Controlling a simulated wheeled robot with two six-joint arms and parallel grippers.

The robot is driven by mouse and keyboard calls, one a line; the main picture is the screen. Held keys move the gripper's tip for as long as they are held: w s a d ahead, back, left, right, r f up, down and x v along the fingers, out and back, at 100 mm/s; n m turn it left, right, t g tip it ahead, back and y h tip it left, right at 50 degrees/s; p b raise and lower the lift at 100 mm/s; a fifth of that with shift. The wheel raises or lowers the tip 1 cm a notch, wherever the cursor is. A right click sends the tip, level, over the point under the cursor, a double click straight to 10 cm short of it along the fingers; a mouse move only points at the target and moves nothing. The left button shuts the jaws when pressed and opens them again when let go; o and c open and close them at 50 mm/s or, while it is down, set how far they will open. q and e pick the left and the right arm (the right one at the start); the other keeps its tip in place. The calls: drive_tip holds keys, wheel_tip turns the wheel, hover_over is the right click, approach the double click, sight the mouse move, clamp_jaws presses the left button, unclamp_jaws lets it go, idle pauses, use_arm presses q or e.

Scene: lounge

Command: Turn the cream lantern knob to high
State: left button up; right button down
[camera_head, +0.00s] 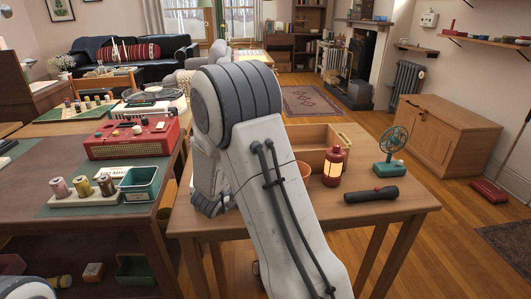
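I see no cream lantern; part of the wooden table (400,203) is hidden behind my large white and grey arm in the middle of the view. A red lantern (333,167) with a glowing front stands upright on this table, right of the arm. My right gripper (211,206) seems to be the dark part low on the arm's left side, over the table's left part. Its fingers are too small and covered to read, and I cannot tell if it touches anything. Only a piece of my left arm shows at the bottom left corner; its gripper is out of view.
A dark flashlight (371,194), a green fan (393,151), a wooden box (314,139) and an orange cup (304,172) are near the red lantern. Left, a desk holds a red radio (132,138), thread spools and a green bin (139,184).

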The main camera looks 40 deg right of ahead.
idle(0.9)
drive_tip(key=c, duration=0.7)
unclamp_jaws()
drive_tip(key=shift+o, duration=0.2)
drive_tip(key=shift+a, duration=0.1)
drive_tip(key=p+v, duration=0.1)
drive_tip(key=v, duration=0.9)
drive_tip(key=shift+a+r, duration=0.1)
drive_tip(key=shift+a, duration=0.1)
